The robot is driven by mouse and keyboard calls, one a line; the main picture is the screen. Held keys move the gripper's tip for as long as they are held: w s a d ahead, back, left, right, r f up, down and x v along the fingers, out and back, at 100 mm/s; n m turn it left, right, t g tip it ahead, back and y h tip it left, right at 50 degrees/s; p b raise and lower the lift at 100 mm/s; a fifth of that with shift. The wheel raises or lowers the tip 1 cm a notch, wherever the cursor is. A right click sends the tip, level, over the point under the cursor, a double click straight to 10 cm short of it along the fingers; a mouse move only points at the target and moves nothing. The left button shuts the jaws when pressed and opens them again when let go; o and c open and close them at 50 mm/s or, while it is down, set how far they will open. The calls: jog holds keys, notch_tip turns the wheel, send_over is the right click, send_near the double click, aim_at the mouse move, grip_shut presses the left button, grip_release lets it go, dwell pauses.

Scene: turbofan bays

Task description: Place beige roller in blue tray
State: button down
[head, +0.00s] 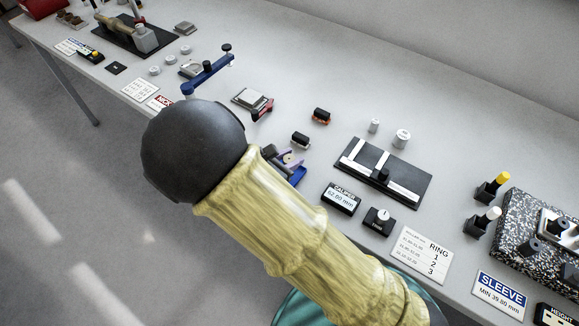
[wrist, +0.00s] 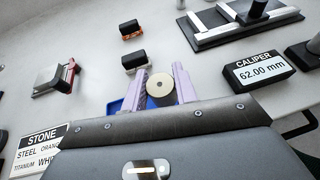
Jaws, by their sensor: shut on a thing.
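The beige roller (wrist: 160,88) is a short cylinder with a small dark hole in its end face. In the wrist view it sits between the two lilac fingers of my gripper (wrist: 161,84), which is shut on it. In the head view my gripper (head: 290,159) is at the middle of the bench, partly hidden by my arm. The blue tray (head: 299,177) shows just beside and below the fingers. In the wrist view, part of the blue tray (wrist: 115,107) shows behind the left finger; my gripper body hides most of it. I cannot tell whether the roller touches the tray.
Black blocks (head: 321,115) (head: 300,140) stand just behind my gripper. A caliper readout (head: 342,198) marked 62.00 mm and a black fixture plate (head: 410,190) are to the right. A grey-topped device with red (head: 250,99) is to the left. Bare bench lies toward the back.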

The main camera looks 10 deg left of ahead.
jog(key=shift+f, duration=2.1)
jog(key=shift+f, duration=0.15)
jog(key=c, duration=1.1)
grip_release()
jog(key=v, duration=1.2)
jog(key=shift+b, duration=0.3)
